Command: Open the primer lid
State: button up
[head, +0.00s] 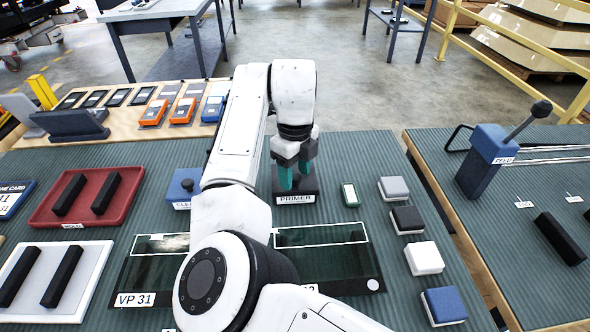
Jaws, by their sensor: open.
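The primer holder (310,184) is a dark block with a white label reading PRIMER, near the middle of the ribbed green table (352,146).
A blue box (184,186) stands left of my arm. Framed dark panels (322,262) lie in front. A red tray (86,195) is at left.

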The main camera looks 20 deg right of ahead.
jog(key=shift+c, duration=0.4)
grip_shut()
